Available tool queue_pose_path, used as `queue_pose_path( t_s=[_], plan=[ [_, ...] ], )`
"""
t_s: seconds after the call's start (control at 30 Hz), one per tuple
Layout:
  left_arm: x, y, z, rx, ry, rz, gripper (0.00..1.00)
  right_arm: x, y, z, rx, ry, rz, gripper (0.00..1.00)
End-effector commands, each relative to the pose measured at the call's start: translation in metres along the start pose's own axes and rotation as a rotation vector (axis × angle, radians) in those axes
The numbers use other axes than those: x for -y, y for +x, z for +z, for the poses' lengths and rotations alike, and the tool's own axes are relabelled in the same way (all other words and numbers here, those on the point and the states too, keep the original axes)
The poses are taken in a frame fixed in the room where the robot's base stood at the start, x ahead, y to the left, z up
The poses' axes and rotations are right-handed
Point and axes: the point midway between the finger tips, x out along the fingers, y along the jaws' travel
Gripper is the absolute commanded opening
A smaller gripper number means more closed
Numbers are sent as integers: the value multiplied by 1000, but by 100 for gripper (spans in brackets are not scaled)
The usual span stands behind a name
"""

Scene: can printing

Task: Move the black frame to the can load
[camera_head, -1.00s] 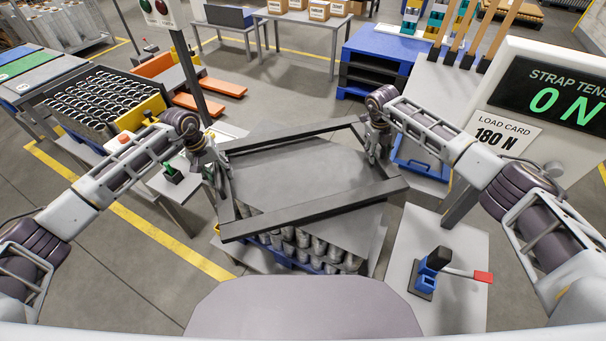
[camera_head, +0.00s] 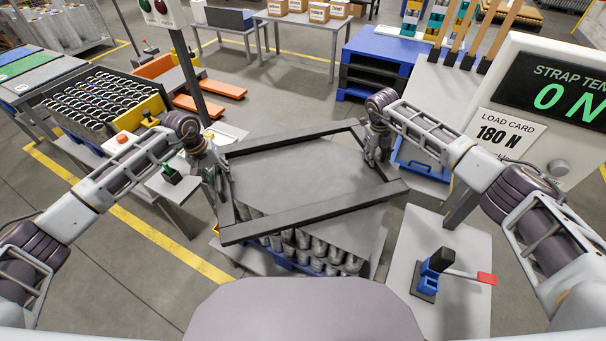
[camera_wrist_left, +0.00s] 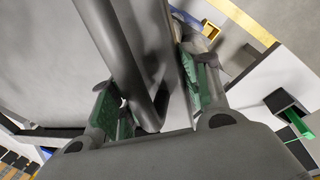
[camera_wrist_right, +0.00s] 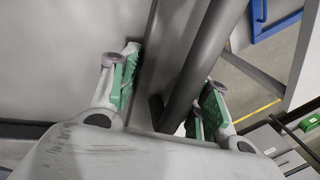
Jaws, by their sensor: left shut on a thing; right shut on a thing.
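The black frame (camera_head: 318,217) is a rectangular open frame. In the head view it lies over the can load (camera_head: 300,245), a stack of silver cans with a grey sheet (camera_head: 310,178) on top. The frame looks slightly skewed to the load; I cannot tell whether it touches the sheet. My left gripper (camera_head: 219,183) is shut on the frame's left side, and the bar shows between its green pads in the left wrist view (camera_wrist_left: 150,100). My right gripper (camera_head: 375,153) is shut on the frame's right side, also seen in the right wrist view (camera_wrist_right: 165,95).
A strapping tool (camera_head: 432,268) with a red-tipped handle lies on a grey stand at front right. A display panel (camera_head: 550,110) stands at right.

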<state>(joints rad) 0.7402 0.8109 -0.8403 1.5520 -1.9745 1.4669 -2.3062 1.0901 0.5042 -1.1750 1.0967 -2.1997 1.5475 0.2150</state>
Motion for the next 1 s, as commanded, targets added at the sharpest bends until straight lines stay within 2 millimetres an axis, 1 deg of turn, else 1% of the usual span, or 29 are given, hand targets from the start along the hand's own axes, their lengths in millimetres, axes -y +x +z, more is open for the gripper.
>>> queue_pose_path(
  t_s=[0.03, 0.4, 0.43, 0.57, 1.0],
  plan=[
    [-1, -2, -2, -7, -4, 4, 0, 1, 2, 0, -2, -3, -3, 0],
    [1, 4, -2, -7, -4, 5, 0, -1, 8, 0, -2, -3, -3, 0],
    [1, 5, -2, -4, -4, 2, 50, -1, 8, -1, -4, -3, -3, 50],
    [1, 5, -1, -3, -3, 2, 67, -1, 8, -1, -3, -2, -2, 67],
    [1, 4, 0, -1, 0, 1, 68, -1, 7, 0, -1, -1, 0, 68]
  ],
)
